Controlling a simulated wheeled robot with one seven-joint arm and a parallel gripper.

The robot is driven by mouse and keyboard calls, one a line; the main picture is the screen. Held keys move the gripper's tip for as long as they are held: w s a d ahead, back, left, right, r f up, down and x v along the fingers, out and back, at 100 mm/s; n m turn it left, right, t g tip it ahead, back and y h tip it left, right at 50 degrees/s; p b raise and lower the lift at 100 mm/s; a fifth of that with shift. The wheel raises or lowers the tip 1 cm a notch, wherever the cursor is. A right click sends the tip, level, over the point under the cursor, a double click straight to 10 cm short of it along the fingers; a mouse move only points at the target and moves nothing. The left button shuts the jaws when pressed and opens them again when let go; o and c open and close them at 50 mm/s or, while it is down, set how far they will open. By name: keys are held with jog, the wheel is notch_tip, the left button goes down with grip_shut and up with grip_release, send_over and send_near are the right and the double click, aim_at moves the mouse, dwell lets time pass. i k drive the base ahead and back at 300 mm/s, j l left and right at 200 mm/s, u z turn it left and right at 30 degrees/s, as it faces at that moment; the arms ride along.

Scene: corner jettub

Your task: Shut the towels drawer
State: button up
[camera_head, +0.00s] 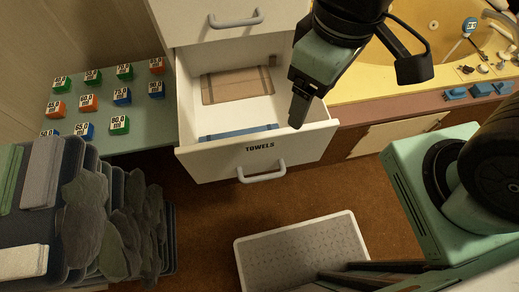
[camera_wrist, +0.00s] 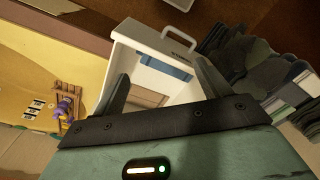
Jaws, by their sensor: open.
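The white towels drawer (camera_head: 228,155) stands pulled out of its white cabinet, with the label TOWELS on its front and a grey bar handle (camera_head: 262,174) below the label. Inside lie a tan folded towel (camera_head: 237,85) at the back and a blue one (camera_head: 235,133) near the front. My gripper (camera_head: 299,110) is above the right part of the drawer, pointing down, and holds nothing. In the wrist view the drawer (camera_wrist: 128,50) shows beyond my two spread fingers (camera_wrist: 165,88), its handle (camera_wrist: 180,29) at the top. I cannot tell whether a fingertip touches the drawer.
A closed drawer with a handle (camera_head: 236,18) is above. A green shelf with several numbered blocks (camera_head: 120,125) stands left. Stacked dark towels and stones (camera_head: 110,215) fill the lower left. A white-edged mat (camera_head: 300,252) lies on the brown floor. The yellow tub (camera_head: 375,85) is right.

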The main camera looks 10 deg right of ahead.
aim_at(238, 157)
jog(key=k+l+z, duration=0.1)
jog(key=k+z, duration=0.15)
jog(key=k, duration=0.15)
jog(key=k+l+z, duration=0.25)
jog(key=k, duration=0.15)
